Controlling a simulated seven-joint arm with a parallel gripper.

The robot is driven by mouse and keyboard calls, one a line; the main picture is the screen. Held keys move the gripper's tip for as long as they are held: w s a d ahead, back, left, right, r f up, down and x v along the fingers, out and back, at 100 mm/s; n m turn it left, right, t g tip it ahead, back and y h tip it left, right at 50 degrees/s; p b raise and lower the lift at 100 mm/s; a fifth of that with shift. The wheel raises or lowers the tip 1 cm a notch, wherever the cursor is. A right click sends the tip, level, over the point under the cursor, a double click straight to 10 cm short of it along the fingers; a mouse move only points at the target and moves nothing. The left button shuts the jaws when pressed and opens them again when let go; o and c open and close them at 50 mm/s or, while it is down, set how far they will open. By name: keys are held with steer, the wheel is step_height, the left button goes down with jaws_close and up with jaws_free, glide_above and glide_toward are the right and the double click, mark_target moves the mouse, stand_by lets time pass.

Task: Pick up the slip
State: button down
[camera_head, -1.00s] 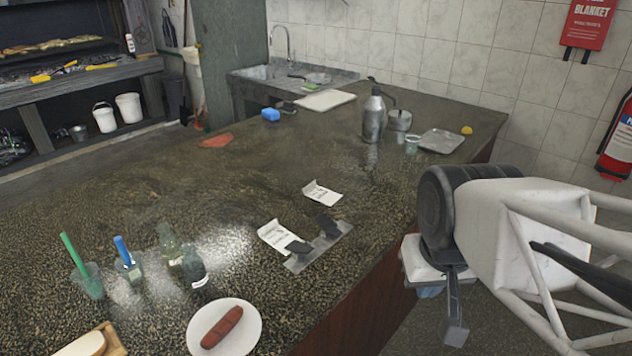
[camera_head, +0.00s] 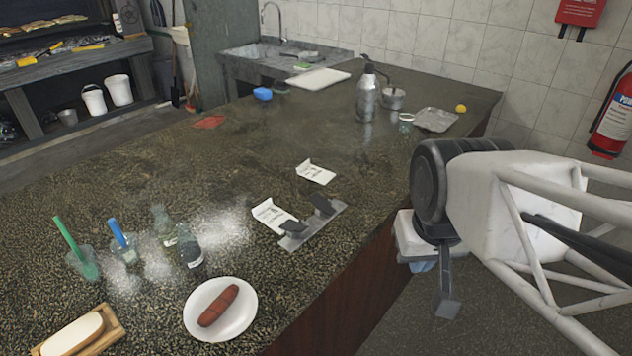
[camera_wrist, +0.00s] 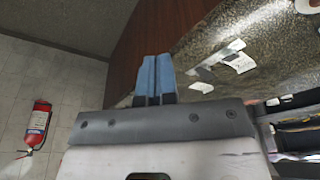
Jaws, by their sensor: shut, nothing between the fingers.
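Two white printed slips lie on the dark speckled counter. One slip (camera_head: 272,213) reaches up to a dark clip on a metal rail (camera_head: 300,238); the contact is unclear. The other slip (camera_head: 316,174) lies farther back, apart from the rail, with one edge turned up. Both also show in the wrist view, one by the rail (camera_wrist: 243,64) and one lower left (camera_wrist: 202,88). My gripper (camera_head: 422,266) hangs beside the counter's right edge, apart from both slips. Its blue fingers (camera_wrist: 155,76) are together and empty in the wrist view.
A metal bottle (camera_head: 366,98) and a tray (camera_head: 437,120) are at the back right. A fire extinguisher (camera_head: 613,118) hangs at right. The counter around the far slip is clear.

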steer(key=c, duration=1.6)
jaws_free()
steer(key=w+a+r+m+g, duration=0.1)
steer(key=w+a+r+m, duration=0.15)
steer(key=w, duration=1.25)
steer(key=w+a+r+m+g, duration=0.1)
steer(key=w+a, duration=0.2)
steer(key=w, duration=1.2)
steer(key=w+a+f+m, duration=0.1)
steer(key=w+a+f, duration=0.3)
steer(key=w, duration=0.5)
steer(key=w+a+f+m+g+h, duration=0.1)
steer(key=w+a+f, duration=0.3)
steer(key=w, duration=0.5)
steer(key=w+a+f+m+g+h, duration=0.1)
steer(key=w+a+f+m, duration=0.1)
steer(key=w+a+f, duration=0.2)
steer(key=shift+w+f, duration=0.5)
steer(key=shift+w, duration=0.45)
steer(key=shift+w+f, duration=0.45)
steer(key=shift+w, duration=0.55)
steer(key=shift+w+f, duration=0.5)
steer(key=shift+w, duration=0.45)
